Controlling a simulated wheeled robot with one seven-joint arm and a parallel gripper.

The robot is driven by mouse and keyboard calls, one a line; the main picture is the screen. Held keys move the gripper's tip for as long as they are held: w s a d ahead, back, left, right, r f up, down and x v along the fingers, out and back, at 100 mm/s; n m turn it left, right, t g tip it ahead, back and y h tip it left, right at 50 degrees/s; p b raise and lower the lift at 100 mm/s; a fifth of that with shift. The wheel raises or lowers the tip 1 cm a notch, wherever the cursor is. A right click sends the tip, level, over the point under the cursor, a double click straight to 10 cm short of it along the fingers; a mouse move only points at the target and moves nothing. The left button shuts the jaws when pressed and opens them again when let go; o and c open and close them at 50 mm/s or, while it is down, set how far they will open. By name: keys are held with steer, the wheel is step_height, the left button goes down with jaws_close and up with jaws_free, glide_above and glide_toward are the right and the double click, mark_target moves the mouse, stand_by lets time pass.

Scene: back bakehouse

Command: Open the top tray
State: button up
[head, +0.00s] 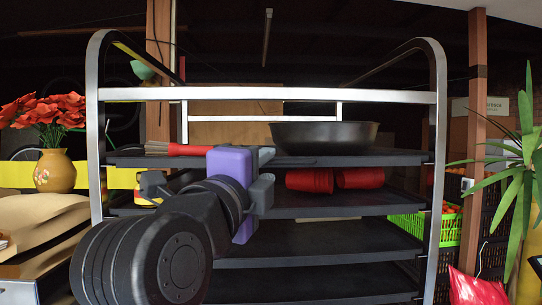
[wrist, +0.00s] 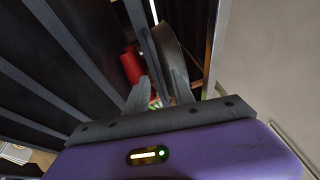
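The top tray (head: 350,159) is a dark flat shelf in a metal rack, seen nearly edge-on in the head view. A black pan (head: 325,138) stands on its right part and a red-handled item (head: 190,150) lies on its left part. My gripper (head: 266,173), with a purple body, is in front of the tray's middle, its fingers apart, one above the other. In the wrist view, my gripper (wrist: 159,92) shows both fingers spread. The tray's front edge (wrist: 147,45) runs toward the gap between them. I cannot tell whether they touch it.
The rack frame (head: 300,95) surrounds several dark trays. Red cups (head: 310,180) lie on the tray below. At left, a yellow vase (head: 55,171) of red flowers stands on a counter. At right are a green crate (head: 408,229), a plant (head: 525,160) and a red bag (head: 475,288).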

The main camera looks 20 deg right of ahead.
mark_target(271, 163)
steer(key=shift+p+x, duration=0.5)
steer(key=shift+x, duration=1.4)
jaws_close()
steer(key=shift+f, duration=0.1)
